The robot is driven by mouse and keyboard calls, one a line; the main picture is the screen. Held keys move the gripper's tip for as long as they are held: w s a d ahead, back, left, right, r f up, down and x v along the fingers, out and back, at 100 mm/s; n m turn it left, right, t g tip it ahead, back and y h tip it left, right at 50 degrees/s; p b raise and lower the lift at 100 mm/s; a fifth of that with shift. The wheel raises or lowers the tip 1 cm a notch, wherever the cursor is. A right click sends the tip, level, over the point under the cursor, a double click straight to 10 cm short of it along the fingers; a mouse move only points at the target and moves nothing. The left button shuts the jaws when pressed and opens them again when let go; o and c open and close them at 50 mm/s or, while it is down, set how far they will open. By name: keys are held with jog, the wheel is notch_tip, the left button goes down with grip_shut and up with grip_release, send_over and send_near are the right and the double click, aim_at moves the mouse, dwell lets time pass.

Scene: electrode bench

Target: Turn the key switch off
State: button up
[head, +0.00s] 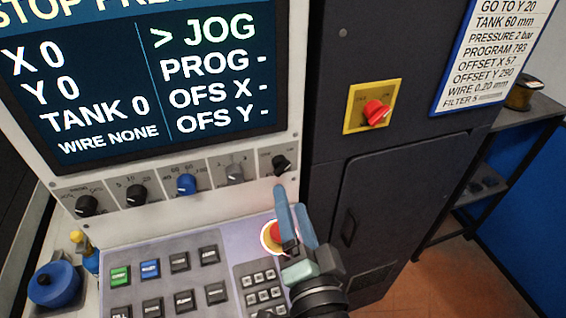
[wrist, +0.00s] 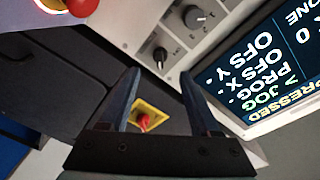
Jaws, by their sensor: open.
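A small black switch (head: 280,163) sits at the right end of the knob row on the control panel. It looks like the key switch, but its label is too small to read. In the wrist view the black switch (wrist: 160,57) shows just beyond the fingertips, between their lines. My gripper (head: 291,200) is open and empty, in front of the panel just below the switch. It also shows in the wrist view (wrist: 160,74), with a clear gap between its two blue fingers. I see no contact with the switch.
A red emergency button (head: 271,236) is beside my fingers, partly hidden by them. A red rotary switch (head: 375,112) on a yellow plate is on the dark cabinet. A grey knob (head: 235,173) neighbours the black switch. The screen (head: 150,75) is above.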

aim_at(282, 171)
jog(key=w, duration=0.2)
jog(key=w+a+p, duration=0.1)
jog(key=w, duration=0.2)
jog(key=w+p, duration=0.1)
jog(key=w, duration=0.1)
jog(key=shift+w+a, duration=0.25)
jog(key=shift+w, duration=0.1)
grip_shut()
